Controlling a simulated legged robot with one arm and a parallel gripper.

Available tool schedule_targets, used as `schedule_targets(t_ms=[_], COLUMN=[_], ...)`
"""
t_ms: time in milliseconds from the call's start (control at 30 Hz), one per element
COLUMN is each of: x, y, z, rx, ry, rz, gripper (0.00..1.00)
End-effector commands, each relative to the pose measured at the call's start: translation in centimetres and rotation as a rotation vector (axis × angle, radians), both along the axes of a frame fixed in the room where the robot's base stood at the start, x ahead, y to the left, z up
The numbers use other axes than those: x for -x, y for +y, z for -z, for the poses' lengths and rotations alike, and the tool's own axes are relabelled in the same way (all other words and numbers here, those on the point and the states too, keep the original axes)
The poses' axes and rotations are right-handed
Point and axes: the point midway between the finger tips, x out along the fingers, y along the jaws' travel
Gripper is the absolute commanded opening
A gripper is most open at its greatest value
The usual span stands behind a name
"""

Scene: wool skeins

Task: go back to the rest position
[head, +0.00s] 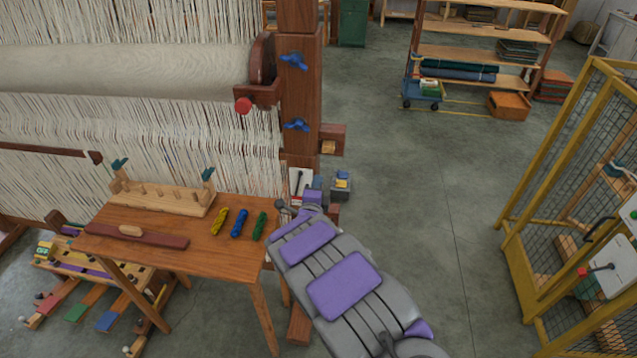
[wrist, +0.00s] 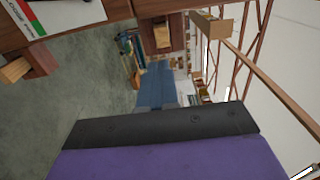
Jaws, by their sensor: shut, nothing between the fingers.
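My grey arm with purple panels reaches up from the bottom of the head view, just right of the wooden table (head: 150,268). My gripper (head: 313,198) is at its far end, small and partly hidden, near the loom post's foot. It is shut and holds nothing. Three small wool skeins, yellow (head: 220,221), blue (head: 239,223) and green (head: 259,226), lie side by side on the table, left of the gripper and apart from it. The wrist view is turned on its side; a black and purple part of mine fills its lower edge.
The big loom (head: 300,110) stands behind the table. A peg rack (head: 160,198) and a dark red bar (head: 135,235) lie on the table. A yellow mesh cage (head: 510,230) stands at right, shelves (head: 480,55) at the back. The floor (head: 430,200) between is clear.

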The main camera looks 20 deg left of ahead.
Motion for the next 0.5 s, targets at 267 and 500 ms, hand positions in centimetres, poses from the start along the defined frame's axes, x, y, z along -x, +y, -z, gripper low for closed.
schedule_targets(t_ms=[267,500], x=[0.0,-1.5], y=[-0.4,-3.6], z=[-0.1,-1.8], rx=[-0.002,0.115], ry=[0.001,0.075], rz=[0.001,0.006], gripper=[0.0,0.0])
